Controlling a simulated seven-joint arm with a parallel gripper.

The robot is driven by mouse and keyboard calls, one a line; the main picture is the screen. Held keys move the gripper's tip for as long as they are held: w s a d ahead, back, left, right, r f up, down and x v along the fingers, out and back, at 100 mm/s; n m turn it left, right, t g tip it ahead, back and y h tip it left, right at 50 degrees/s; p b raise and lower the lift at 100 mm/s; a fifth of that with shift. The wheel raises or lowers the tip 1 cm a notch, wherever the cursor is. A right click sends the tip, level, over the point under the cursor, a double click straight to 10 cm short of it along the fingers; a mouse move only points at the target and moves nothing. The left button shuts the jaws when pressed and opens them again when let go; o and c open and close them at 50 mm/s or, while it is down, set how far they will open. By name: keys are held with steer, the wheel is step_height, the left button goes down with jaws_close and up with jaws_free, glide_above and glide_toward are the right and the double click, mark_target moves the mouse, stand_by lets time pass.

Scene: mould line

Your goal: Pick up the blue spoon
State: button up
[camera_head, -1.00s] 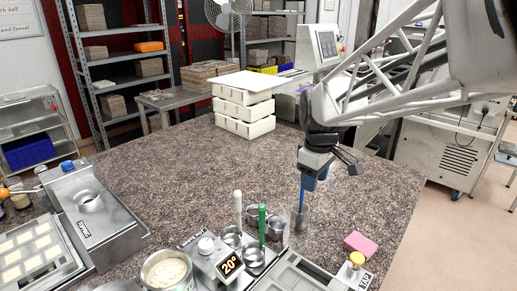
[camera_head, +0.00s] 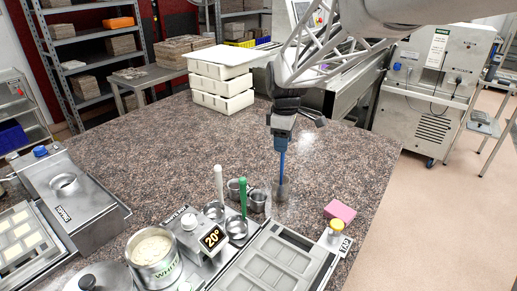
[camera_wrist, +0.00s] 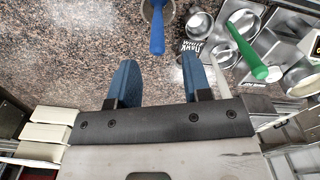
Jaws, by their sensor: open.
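The blue spoon (camera_head: 282,164) stands upright, handle up, in a small metal cup (camera_head: 281,191) on the speckled worktop. Its lower end is hidden in the cup. In the wrist view the blue handle (camera_wrist: 157,36) points toward my gripper, just beyond the fingertips and roughly in line with the gap between them. My gripper (camera_wrist: 159,72) is open and empty, its two blue fingers apart. In the head view my gripper (camera_head: 283,138) is above the spoon, close to the top of its handle; contact cannot be told.
A green spoon (camera_head: 243,195) and a white spoon (camera_head: 219,182) stand nearby among metal cups. A pink block (camera_head: 340,210) lies to the right. A tempering machine (camera_head: 195,237) and moulds are in front. Stacked white trays (camera_head: 221,84) stand behind.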

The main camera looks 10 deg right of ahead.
mark_target(282, 160)
steer(key=shift+f, duration=1.1)
steer(key=shift+w+d+f, duration=0.1)
steer(key=shift+w+f, duration=0.05)
steer(key=shift+f, duration=2.45)
steer(key=shift+c, duration=0.3)
jaws_close()
